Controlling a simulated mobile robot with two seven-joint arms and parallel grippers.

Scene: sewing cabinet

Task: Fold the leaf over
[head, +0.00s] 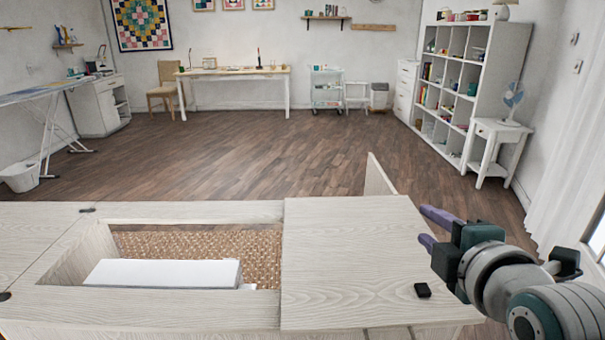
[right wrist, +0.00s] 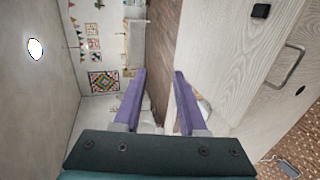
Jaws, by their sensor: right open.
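The pale wood-grain leaf (head: 350,255) lies flat at the right of the sewing cabinet top (head: 150,310) in the head view. A small black block (head: 422,290) sits near its right front edge. My right gripper (head: 424,224) has purple fingers, spread apart and empty, at the leaf's right edge and pointing left. In the right wrist view, the fingers (right wrist: 159,72) are apart, and a pale wood panel (right wrist: 225,45) with a black block reaches up to the right finger. I cannot tell whether they touch. My left gripper is out of view.
The cabinet's opening holds a white block-shaped thing (head: 165,273) over a woven surface (head: 200,243). A thin upright panel (head: 378,178) rises behind the leaf. A metal handle (right wrist: 290,65) shows in the wrist view. The wooden floor (head: 280,160) beyond is clear.

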